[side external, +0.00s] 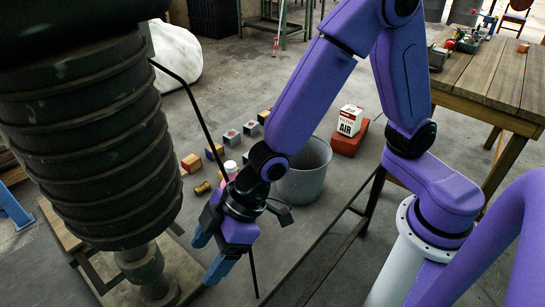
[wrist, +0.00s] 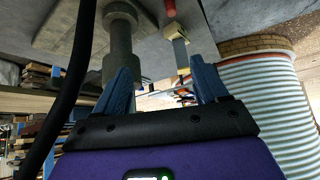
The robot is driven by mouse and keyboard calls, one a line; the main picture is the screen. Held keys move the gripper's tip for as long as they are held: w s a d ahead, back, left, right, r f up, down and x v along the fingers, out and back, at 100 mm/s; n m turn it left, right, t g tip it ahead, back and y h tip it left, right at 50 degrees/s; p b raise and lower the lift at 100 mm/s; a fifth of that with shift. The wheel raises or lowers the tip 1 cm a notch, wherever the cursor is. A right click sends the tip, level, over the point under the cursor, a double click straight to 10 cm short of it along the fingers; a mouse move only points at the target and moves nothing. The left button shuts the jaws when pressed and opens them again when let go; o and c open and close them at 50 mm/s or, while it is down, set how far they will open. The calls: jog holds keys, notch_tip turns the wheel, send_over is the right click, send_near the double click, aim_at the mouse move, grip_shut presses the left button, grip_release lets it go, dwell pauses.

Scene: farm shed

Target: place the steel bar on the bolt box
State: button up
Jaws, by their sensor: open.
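My gripper (side external: 207,258) has two blue fingers spread apart, pointing down and left at the near left end of the bench. In the wrist view the fingers (wrist: 161,68) stand apart, with nothing clearly held between them. I cannot pick out the steel bar for sure in either view. Several small boxes stand in a rough row beyond my gripper, among them an orange-brown one (side external: 191,163) and a grey-faced one (side external: 231,138). I cannot tell which is the bolt box. A small brass-coloured piece (side external: 203,188) lies near my gripper.
A grey bucket (side external: 305,178) stands right of my gripper. Behind it, an air filter box (side external: 350,119) sits on a red block (side external: 349,139). A large dark ribbed column (side external: 85,140) fills the left. A thin black hose (side external: 196,105) crosses close to my wrist.

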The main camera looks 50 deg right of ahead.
jog(key=s+d+r+g+h, duration=0.1)
jog(key=s+d, duration=0.3)
jog(key=d, duration=0.5)
jog(key=s+d+r+h, duration=0.3)
jog(key=s+d, duration=0.1)
jog(key=d, duration=0.6)
jog(key=s+d+r+g+h, duration=0.1)
jog(key=s+d+r+h, duration=0.1)
jog(key=d, duration=0.8)
jog(key=s+r, duration=0.1)
jog(key=s, duration=0.1)
jog(key=shift+s+g, duration=0.3)
